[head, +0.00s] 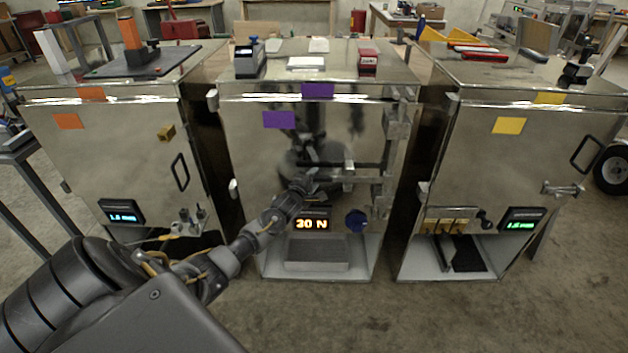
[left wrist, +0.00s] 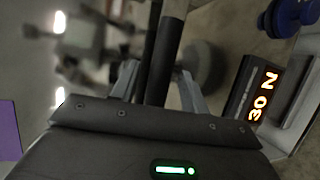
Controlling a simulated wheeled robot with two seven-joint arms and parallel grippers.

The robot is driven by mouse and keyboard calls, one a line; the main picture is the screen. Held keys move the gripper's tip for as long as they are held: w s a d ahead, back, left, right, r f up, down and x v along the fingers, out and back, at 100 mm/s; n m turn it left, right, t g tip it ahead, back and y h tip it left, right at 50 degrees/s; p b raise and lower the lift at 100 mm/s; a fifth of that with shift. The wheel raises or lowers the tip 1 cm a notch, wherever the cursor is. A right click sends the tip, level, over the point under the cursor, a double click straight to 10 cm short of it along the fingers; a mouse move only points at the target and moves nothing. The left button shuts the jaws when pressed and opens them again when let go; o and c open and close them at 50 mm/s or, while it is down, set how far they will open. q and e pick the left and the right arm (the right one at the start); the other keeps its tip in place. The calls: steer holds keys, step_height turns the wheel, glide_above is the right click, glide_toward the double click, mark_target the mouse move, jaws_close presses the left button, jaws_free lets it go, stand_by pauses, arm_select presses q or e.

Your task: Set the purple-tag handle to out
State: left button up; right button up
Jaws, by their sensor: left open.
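The purple-tag machine is the shiny metal cabinet in the middle of the head view, with purple tags (head: 278,120) on its door and top edge. A handle bar (head: 345,179) shows on the door's lower right part, partly hidden by my gripper. My left gripper (head: 308,182) is at the left end of this bar, in front of the door. In the left wrist view its fingers (left wrist: 160,88) stand apart, with a dark bar (left wrist: 164,55) running between them. I cannot tell whether they touch it. My right gripper is not in view.
Below the gripper are a lit display (left wrist: 262,97) reading 30 N and a blue knob (head: 356,221). An orange-tag cabinet (head: 110,150) stands left and a yellow-tag cabinet (head: 520,155) right. Small objects lie on the tops. The concrete floor in front is clear.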

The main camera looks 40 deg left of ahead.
arm_select(q)
steer(key=shift+w+a, duration=0.1)
steer(key=shift+w, duration=0.25)
steer(key=shift+c, duration=0.2)
jaws_close()
